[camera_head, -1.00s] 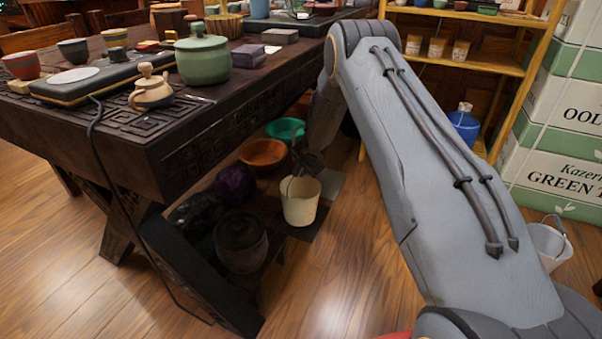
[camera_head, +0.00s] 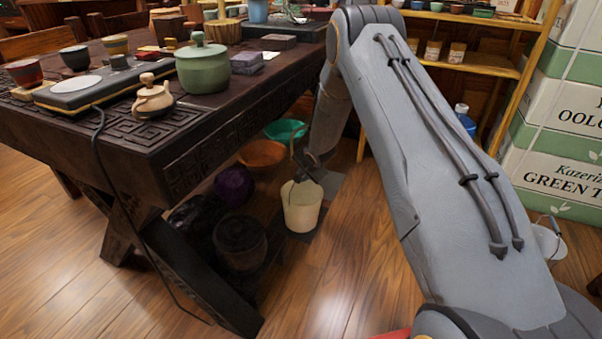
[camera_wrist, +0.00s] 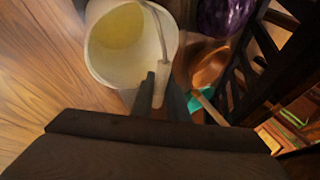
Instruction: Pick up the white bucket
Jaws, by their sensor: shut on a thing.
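The white bucket (camera_head: 302,210), cream-toned, stands upright beside the dark table's lower shelf, below the tabletop. In the wrist view the same bucket (camera_wrist: 107,62) shows its open, empty inside, with a thin wire handle crossing its right side. My gripper (camera_wrist: 161,88) is shut on the pale grip of that handle (camera_wrist: 162,80), beside the bucket's rim. In the head view my gripper (camera_head: 301,176) is small and dark just above the bucket. Whether the bucket's bottom touches the surface below cannot be told.
An orange-brown bowl (camera_head: 262,153), a teal basin (camera_head: 286,130), a purple vessel (camera_head: 234,186) and a dark lidded pot (camera_head: 240,243) are close by, under the table (camera_head: 160,140). Another white bucket (camera_head: 549,241) stands at right by the stacked boxes (camera_head: 555,150). Floor in front is clear.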

